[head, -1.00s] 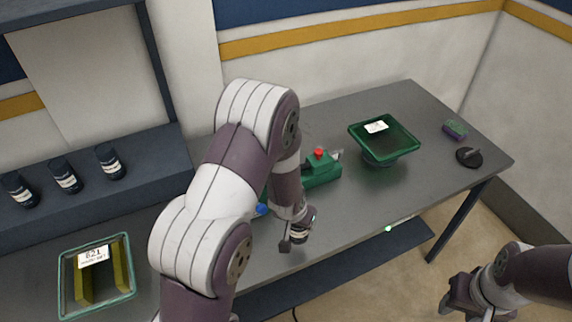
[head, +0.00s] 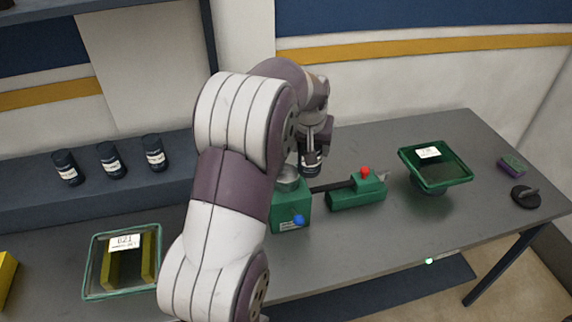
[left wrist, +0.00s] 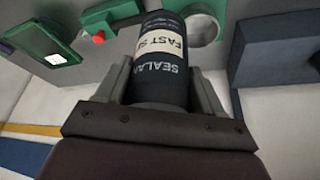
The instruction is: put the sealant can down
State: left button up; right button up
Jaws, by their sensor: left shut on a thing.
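The sealant can (left wrist: 161,62) is dark with a pale label reading "FAST S…" and "SEALA…". My left gripper (left wrist: 162,85) is shut on it, one finger on each side. In the head view the gripper (head: 317,146) and the can (head: 311,165) are small and partly hidden by my arm. The can appears just above and right of the round metal cup (head: 288,180) on the green box with a blue knob (head: 290,215). The cup also shows beside the can in the left wrist view (left wrist: 203,29). My right gripper is out of view.
A green unit with a red button (head: 356,192) stands right of the box. A green tray on a stand (head: 464,178) is further right. Several dark cans (head: 110,160) line the raised blue shelf. A green-rimmed bin (head: 87,268) sits front left.

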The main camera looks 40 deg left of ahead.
pick_arm(q)
jog(key=a+f+p, duration=0.1)
jog(key=a+f, duration=0.1)
jog(key=f, duration=0.1)
jog(key=a+f+p, duration=0.2)
jog(key=a+f, duration=0.1)
jog(key=w+a+f+p, duration=0.1)
jog(key=a+f, duration=0.2)
jog(key=shift+a, duration=0.1)
jog(key=o, duration=1.4)
jog(key=shift+s, duration=0.1)
